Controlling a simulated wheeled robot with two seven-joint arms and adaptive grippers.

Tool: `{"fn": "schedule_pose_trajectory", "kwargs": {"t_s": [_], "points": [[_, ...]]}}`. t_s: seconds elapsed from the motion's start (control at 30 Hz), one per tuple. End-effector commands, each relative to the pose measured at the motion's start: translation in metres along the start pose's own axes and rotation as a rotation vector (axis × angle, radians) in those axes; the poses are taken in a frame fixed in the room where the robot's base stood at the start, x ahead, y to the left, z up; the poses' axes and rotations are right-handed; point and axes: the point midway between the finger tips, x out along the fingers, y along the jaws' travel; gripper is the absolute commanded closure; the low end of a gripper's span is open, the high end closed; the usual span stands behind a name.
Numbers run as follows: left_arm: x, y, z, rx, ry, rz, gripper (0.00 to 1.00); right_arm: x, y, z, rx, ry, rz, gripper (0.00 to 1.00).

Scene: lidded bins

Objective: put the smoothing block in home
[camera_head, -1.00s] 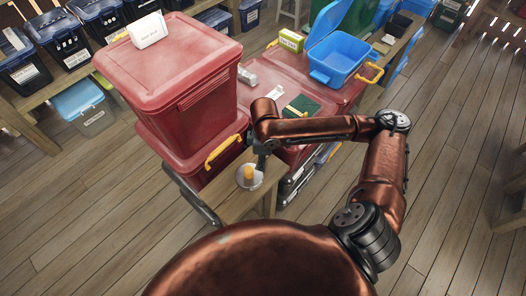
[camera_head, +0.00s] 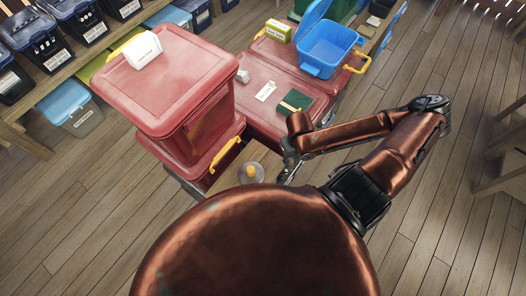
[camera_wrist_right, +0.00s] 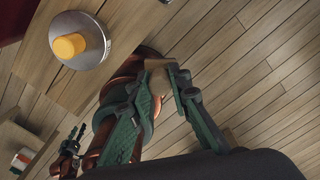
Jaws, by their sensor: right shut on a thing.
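My right gripper (camera_head: 288,172) is low beside the end of the wooden bench, to the right of the red bins. In the right wrist view its two green fingers (camera_wrist_right: 160,72) are shut on a small tan block (camera_wrist_right: 157,79), which I take for the smoothing block. The block is clear of the bench, over the floor. In the head view it is too small to make out. No label reading "home" is legible. A blue bin (camera_head: 328,48) stands open at the back, its lid (camera_head: 311,18) tilted up.
A grey round disc with a yellow knob (camera_head: 250,172) sits on the bench end, left of the gripper. Large red bins (camera_head: 165,75) are stacked at left. A dark green box (camera_head: 295,101) and white card (camera_head: 265,91) lie on the low red lid.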

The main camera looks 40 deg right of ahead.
Motion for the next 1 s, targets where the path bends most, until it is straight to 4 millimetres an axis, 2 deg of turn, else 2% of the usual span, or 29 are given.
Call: {"fn": "schedule_pose_trajectory", "kwargs": {"t_s": [0.27, 0.4, 0.63, 0.8, 1.0], "points": [[0.039, 0.002, 0.005, 0.000, -0.002, 0.000, 0.60, 0.017, 0.009, 0.021, -0.025, -0.004, 0.001, 1.00], [0.059, 0.002, 0.008, 0.000, -0.003, 0.001, 0.60, 0.027, 0.018, 0.041, -0.023, -0.004, 0.002, 1.00], [0.044, 0.002, 0.005, 0.001, -0.001, 0.001, 0.60, 0.039, 0.039, 0.084, -0.022, 0.001, 0.005, 1.00], [0.042, 0.002, 0.003, 0.001, 0.001, 0.001, 0.60, 0.072, 0.047, 0.106, -0.020, 0.002, 0.003, 1.00], [0.040, 0.002, 0.002, 0.001, 0.002, 0.001, 0.60, 0.092, 0.053, 0.121, -0.022, 0.002, 0.001, 1.00]]}}
